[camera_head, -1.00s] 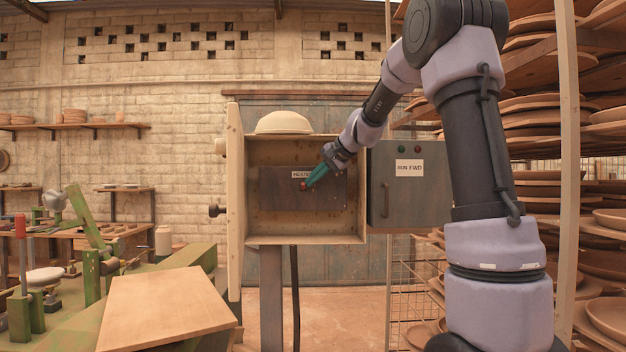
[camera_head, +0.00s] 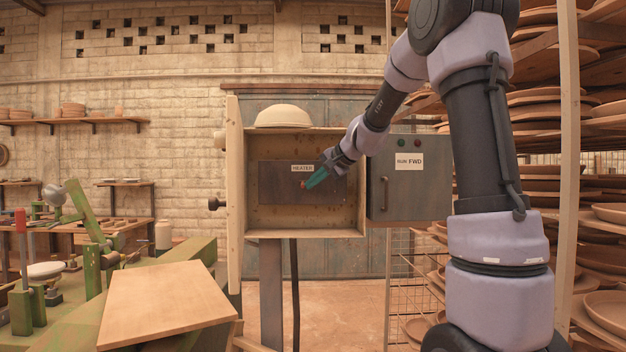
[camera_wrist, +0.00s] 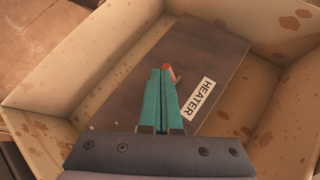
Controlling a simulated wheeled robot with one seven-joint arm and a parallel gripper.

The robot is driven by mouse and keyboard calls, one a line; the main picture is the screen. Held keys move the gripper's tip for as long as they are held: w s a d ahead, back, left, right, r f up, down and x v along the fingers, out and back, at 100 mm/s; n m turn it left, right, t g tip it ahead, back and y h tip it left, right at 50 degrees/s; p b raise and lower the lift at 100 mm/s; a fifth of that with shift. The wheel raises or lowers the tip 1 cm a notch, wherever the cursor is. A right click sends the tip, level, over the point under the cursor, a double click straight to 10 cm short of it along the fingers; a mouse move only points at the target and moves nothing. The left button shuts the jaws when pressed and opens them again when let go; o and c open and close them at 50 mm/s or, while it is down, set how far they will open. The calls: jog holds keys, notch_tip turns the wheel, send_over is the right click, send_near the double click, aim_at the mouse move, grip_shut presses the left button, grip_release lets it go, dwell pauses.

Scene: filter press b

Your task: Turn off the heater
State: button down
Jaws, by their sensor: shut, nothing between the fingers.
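The heater panel (camera_head: 273,183) is a dark plate at the back of an open wooden box, with a white HEATER label (camera_head: 302,168). In the wrist view the label (camera_wrist: 199,99) lies to the right of my fingertips. A small reddish-orange switch (camera_wrist: 168,68) shows right at the fingertips, partly hidden by them. My gripper (camera_wrist: 162,72) has teal fingers, shut together with nothing between them. In the head view my gripper (camera_head: 308,184) reaches into the box from the right, its tips at the switch (camera_head: 302,184). I cannot tell whether they touch it.
The box walls (camera_head: 305,232) surround the panel closely. A bowl (camera_head: 284,116) sits on top of the box. A grey RUN FWD cabinet (camera_head: 395,195) adjoins it on the right. A wooden board (camera_head: 165,305) is at front left, and shelves of plates (camera_head: 600,180) stand at right.

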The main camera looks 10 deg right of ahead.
dwell(0.3)
jog(key=shift+r, duration=0.8)
